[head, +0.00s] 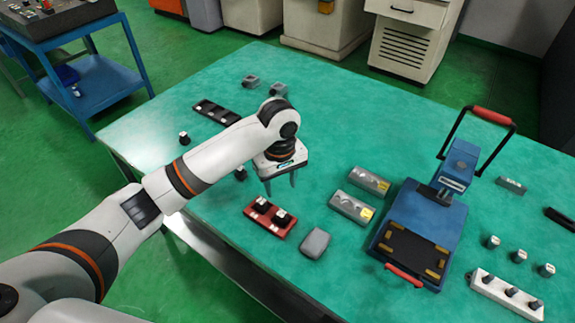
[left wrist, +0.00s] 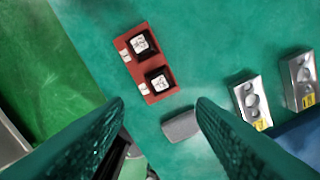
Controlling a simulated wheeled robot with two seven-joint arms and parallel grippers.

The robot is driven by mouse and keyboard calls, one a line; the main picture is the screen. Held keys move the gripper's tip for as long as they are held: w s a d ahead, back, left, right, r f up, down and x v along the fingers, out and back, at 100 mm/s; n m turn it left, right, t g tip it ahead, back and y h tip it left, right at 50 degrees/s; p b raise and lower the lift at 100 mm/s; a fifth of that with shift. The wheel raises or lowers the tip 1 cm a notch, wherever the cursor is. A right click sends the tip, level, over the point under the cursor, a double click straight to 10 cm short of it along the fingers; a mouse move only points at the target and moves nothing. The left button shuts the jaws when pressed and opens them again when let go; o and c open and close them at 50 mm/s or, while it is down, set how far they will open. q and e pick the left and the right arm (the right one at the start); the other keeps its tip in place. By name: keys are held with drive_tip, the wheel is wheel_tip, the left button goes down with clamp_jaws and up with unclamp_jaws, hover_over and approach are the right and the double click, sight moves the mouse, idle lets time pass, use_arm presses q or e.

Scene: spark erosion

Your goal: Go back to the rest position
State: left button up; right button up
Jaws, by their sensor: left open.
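My left gripper (head: 281,184) is open and empty above the green table (head: 335,105), over its left-middle part. Its two fingers also frame the left wrist view (left wrist: 160,105). Below and in front of it lies a red holder (head: 270,217) with two black pieces; the holder shows in the left wrist view (left wrist: 137,77) apart from the fingers. A grey rounded block (head: 315,243) lies to the right of the holder. My right gripper is not in view.
Grey metal blocks (head: 351,207) and a blue fixture with a red handle (head: 428,225) stand on the right. A white rail (head: 506,297) with knobs is at the front right. A black tray (head: 216,112) lies at the back left. The table's middle back is clear.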

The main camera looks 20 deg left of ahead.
use_arm(q)
drive_tip(key=s+d+f+m+t+h, duration=0.1)
drive_tip(key=s+d+f+m, duration=0.1)
drive_tip(key=s+f+m, duration=0.3)
drive_tip(key=s+d+f+m+t+h, duration=0.1)
drive_tip(key=s+d+f+h, duration=0.15)
drive_tip(key=s, duration=0.45)
drive_tip(key=s+a+m+t+y, duration=0.2)
drive_tip(key=s+a+m+y, duration=0.15)
drive_tip(key=s+a, duration=0.85)
drive_tip(key=s+d+f+m+g, duration=0.1)
drive_tip(key=s+f, duration=0.1)
drive_tip(key=f, duration=1.2)
drive_tip(key=s+d+f+g, duration=0.1)
drive_tip(key=s+f, duration=0.1)
drive_tip(key=f, duration=1.2)
drive_tip(key=s+a+f+g, duration=0.1)
drive_tip(key=s+a+f, duration=0.2)
drive_tip(key=s+f, duration=1.1)
drive_tip(key=shift+s+f, duration=0.25)
drive_tip(key=shift+s, duration=0.5)
